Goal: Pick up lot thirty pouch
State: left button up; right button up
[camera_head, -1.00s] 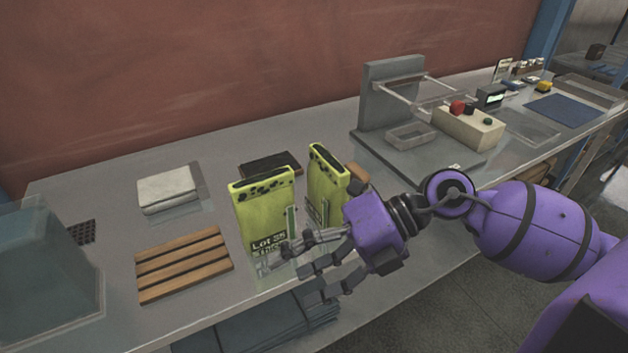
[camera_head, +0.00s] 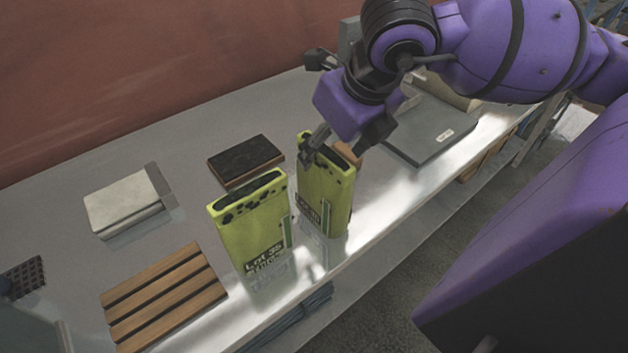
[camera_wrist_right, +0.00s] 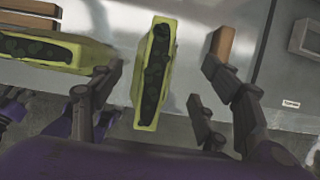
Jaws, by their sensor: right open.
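Two upright yellow-green pouches with dark spotted tops stand on the bench. The right pouch (camera_head: 325,196) has a label that seems to read Lot 30, partly blurred. The left pouch (camera_head: 250,228) reads Lot 35. My right gripper (camera_head: 338,145) is open, above the right pouch, pointing down, with a finger overlapping its top in the head view. In the right wrist view the right pouch (camera_wrist_right: 153,78) lies between the spread fingers of my gripper (camera_wrist_right: 163,70), with gaps on both sides. The Lot 35 pouch (camera_wrist_right: 55,50) is outside the left fingers.
A small wooden block (camera_head: 347,153) sits behind the right pouch. A grey platform (camera_head: 432,132) stands further right. The bench's front edge is close.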

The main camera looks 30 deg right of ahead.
aim_at(318, 166)
jog(key=f, duration=0.2)
jog(key=shift+w+a+f, duration=0.2)
jog(key=shift+f, duration=0.2)
jog(key=x, duration=0.3)
jog(key=shift+w+a+f, duration=0.15)
jog(key=shift+w+a, duration=0.05)
jog(key=shift+w, duration=0.15)
jog(key=shift+f, duration=0.25)
pick_arm(q)
jog(key=shift+s+a+f, duration=0.1)
jog(key=shift+s+f, duration=0.2)
jog(key=shift+s, duration=0.2)
jog(key=shift+s+a+f, duration=0.1)
jog(key=shift+s+f, duration=0.15)
jog(key=shift+s, duration=0.25)
pick_arm(e)
jog(key=shift+c, duration=0.4)
pick_arm(q)
jog(key=shift+s, duration=0.15)
pick_arm(e)
grip_shut()
